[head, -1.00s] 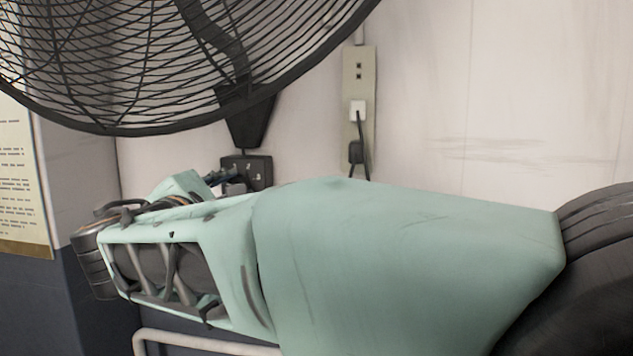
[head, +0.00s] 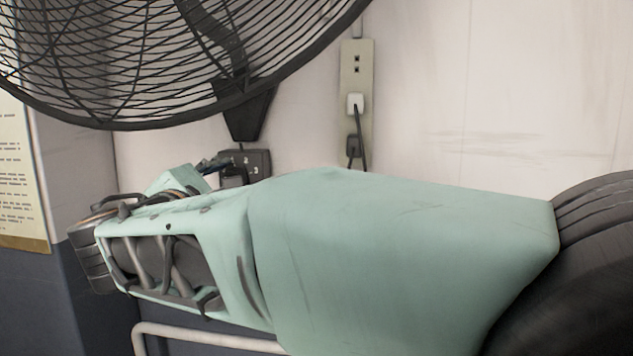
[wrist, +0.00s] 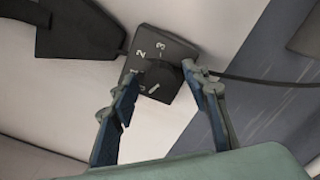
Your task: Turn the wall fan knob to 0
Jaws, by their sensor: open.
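The dark wall fan (head: 170,60) fills the upper left of the head view. Its black control box (head: 258,160) sits on the wall below the fan's bracket, partly hidden behind my arm and gripper. In the wrist view the box (wrist: 178,52) shows the marks 2 and 3 and a lower mark partly covered. The round dark knob (wrist: 160,82) is on the box, with a light pointer line slanting on it. My gripper (wrist: 165,85) is open, with one blue-padded finger to each side of the knob. I cannot tell whether either finger touches it. In the head view my gripper (head: 212,166) is mostly hidden.
A wall socket strip (head: 357,85) with plugs and a cable is right of the fan. A pale rail (head: 200,340) runs low in front of the wall. A paper notice (head: 18,185) hangs at the left. The wall at the right is bare.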

